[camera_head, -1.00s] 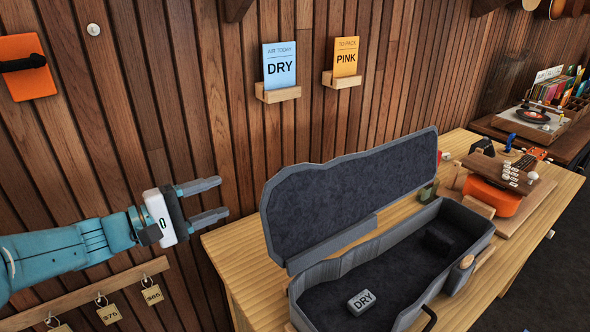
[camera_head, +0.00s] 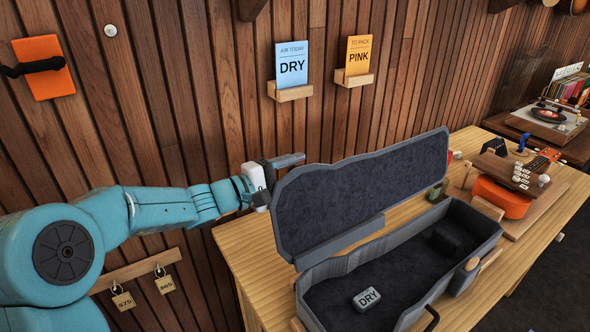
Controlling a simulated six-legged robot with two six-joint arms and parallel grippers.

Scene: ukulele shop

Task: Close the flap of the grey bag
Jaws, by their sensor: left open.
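The grey bag (camera_head: 345,268) is a grey ukulele case lying open on the wooden table, with a dark padded inside. Its flap (camera_head: 360,190) is a stiff lid standing up along the case's far side, leaning back. A small grey block marked DRY (camera_head: 367,299) lies inside, and a dark block (camera_head: 447,240) sits toward the far end. My left gripper (camera_head: 283,168) is open at the flap's upper left corner. One finger shows above the flap's edge; the other is largely hidden, and I cannot tell whether it touches. My right gripper is not in view.
The wooden table (camera_head: 245,240) has bare room left of the case. An orange ukulele (camera_head: 500,195) in a wooden holder stands to the right.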

